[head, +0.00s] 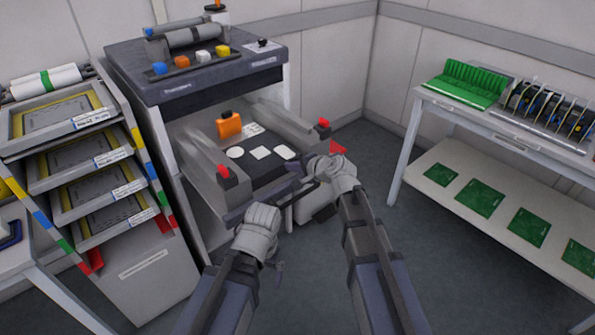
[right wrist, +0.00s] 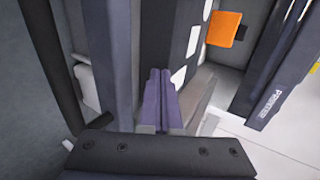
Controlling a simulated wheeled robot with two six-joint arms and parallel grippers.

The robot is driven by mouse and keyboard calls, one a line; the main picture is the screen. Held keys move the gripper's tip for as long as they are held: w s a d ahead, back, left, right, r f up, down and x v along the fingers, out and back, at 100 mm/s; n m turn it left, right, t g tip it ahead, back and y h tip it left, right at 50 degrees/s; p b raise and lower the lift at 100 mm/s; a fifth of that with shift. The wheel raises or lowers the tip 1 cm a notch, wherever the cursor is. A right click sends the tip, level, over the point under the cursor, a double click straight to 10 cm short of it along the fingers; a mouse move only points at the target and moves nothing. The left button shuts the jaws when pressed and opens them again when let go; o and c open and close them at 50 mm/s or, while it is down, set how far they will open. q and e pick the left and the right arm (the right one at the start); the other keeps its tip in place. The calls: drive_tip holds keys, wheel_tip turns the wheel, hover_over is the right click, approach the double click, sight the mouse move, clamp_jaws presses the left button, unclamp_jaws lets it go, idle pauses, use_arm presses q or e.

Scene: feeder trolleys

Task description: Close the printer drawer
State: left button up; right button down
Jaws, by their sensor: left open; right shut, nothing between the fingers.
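The printer (head: 215,75) is a grey cabinet with a dark top, left of centre in the head view. Its drawer (head: 245,178) stands pulled out, between grey side walls with red-tipped ends. Several white pieces lie on its dark bed, and an orange block (head: 229,124) stands towards the back. My right gripper (head: 312,172) is at the drawer's front right. In the right wrist view its purple fingers (right wrist: 160,75) are together and empty, over the drawer's dark front area; contact is unclear. My left gripper (head: 265,210) is open near the drawer's front edge, its fingertips mostly hidden by the hand.
A rack of sloping trays (head: 85,165) stands close at the left. A white bench (head: 500,125) with green boards stands at the right, with more boards on its lower shelf. The grey floor (head: 440,270) between my right arm and the bench is clear.

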sight(236, 122)
drive_tip(key=shift+w+a, duration=0.1)
idle(0.3)
drive_tip(key=w+a, duration=0.6)
drive_tip(key=w, duration=0.2)
drive_tip(key=w+a, duration=0.6)
drive_tip(key=w, duration=0.3)
drive_tip(key=w+a, duration=0.6)
drive_tip(key=w, duration=0.3)
drive_tip(key=shift+a, duration=0.35)
drive_tip(key=shift+w+a+r, duration=0.1)
drive_tip(key=shift+a, duration=0.05)
drive_tip(key=shift+w, duration=0.1)
